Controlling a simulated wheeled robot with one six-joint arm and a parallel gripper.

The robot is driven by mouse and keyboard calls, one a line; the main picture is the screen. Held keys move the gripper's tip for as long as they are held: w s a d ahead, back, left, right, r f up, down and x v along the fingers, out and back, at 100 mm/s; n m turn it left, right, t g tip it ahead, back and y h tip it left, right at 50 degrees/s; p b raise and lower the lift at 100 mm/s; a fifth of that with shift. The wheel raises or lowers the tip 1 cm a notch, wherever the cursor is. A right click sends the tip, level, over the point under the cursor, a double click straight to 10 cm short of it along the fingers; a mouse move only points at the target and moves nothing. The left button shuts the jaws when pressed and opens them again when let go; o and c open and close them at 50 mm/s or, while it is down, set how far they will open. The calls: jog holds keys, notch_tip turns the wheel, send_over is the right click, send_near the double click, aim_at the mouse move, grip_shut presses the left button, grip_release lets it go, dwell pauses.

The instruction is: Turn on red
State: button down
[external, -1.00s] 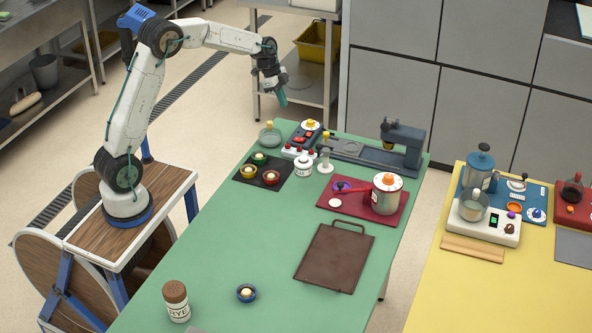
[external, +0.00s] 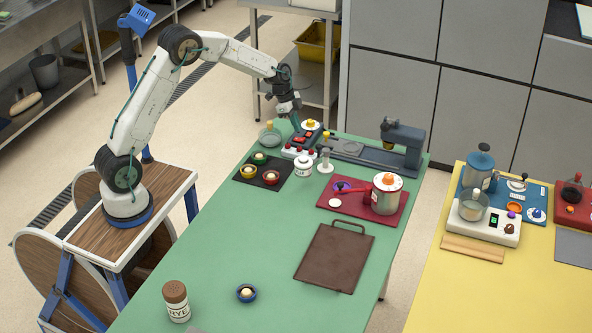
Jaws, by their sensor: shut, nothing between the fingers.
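A small appliance with a dark top (external: 310,127), red parts on it and a white front (external: 290,152) with red knobs sits at the far left end of the green table. My gripper (external: 297,126) is shut and empty. It points down at the upper left side of this appliance, with its fingertips close to the dark top. I cannot tell whether they touch it. The knobs are too small to read their setting.
The green table (external: 225,285) also holds a dark mat with several small bowls (external: 271,178), a white jar (external: 303,165), a glass dish (external: 270,137), a grey machine (external: 400,147), a red mat with a pot (external: 386,193) and a brown board (external: 335,257).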

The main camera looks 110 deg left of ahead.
aim_at(298, 141)
jog(key=shift+x, duration=1.8)
jog(key=shift+w+f, duration=0.15)
jog(key=shift+f, duration=0.05)
jog(key=shift+s+d, duration=0.1)
jog(key=shift+s, duration=0.8)
